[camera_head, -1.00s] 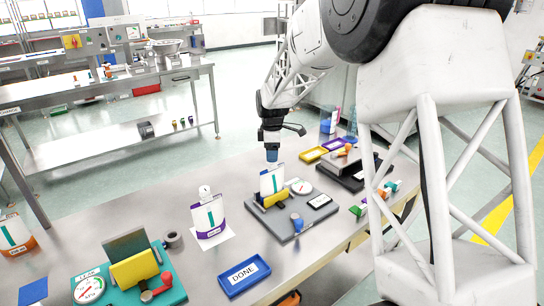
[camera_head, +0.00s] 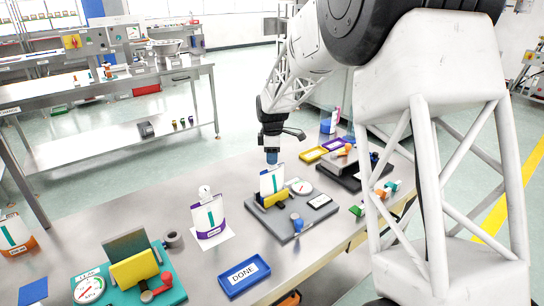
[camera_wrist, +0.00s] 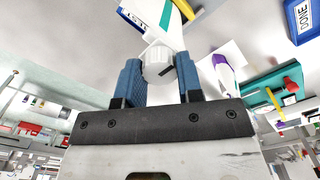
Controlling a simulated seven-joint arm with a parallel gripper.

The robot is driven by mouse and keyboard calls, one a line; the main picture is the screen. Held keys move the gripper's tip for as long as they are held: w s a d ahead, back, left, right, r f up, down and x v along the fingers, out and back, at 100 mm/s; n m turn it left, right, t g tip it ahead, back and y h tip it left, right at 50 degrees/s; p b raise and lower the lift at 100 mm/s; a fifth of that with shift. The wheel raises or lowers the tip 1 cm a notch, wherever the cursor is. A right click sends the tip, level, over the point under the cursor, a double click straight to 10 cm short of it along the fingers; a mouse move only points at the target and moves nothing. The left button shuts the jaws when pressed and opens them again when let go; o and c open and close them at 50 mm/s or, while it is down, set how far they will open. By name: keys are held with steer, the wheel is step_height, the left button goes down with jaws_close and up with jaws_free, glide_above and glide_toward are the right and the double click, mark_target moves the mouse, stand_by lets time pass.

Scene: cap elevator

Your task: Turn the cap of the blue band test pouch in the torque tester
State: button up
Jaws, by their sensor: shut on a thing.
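The blue band test pouch (camera_head: 270,182) stands upright in the torque tester (camera_head: 290,226), a grey plate with a yellow clamp and a round dial (camera_head: 301,187). Its white front carries a teal stripe. In the wrist view the pouch (camera_wrist: 152,14) shows a blue band lettered TEST. Its white ribbed cap (camera_wrist: 155,66), with a dark mark on one side, sits between my blue finger pads. My gripper (camera_head: 272,157) is above the pouch and shut on the cap. In the head view my fingers hide the cap.
A purple-banded pouch (camera_head: 209,216) stands on a white sheet to the left. A blue DONE tray (camera_head: 244,277) lies in front. A teal peel tester (camera_head: 170,288) is at front left. Yellow (camera_head: 313,154) and purple trays and a dark fixture stand at the back right.

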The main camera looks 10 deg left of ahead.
steer(key=shift+m, duration=0.9)
steer(key=o, duration=0.9)
steer(key=shift+o, duration=0.2)
steer(key=shift+r, duration=3.9)
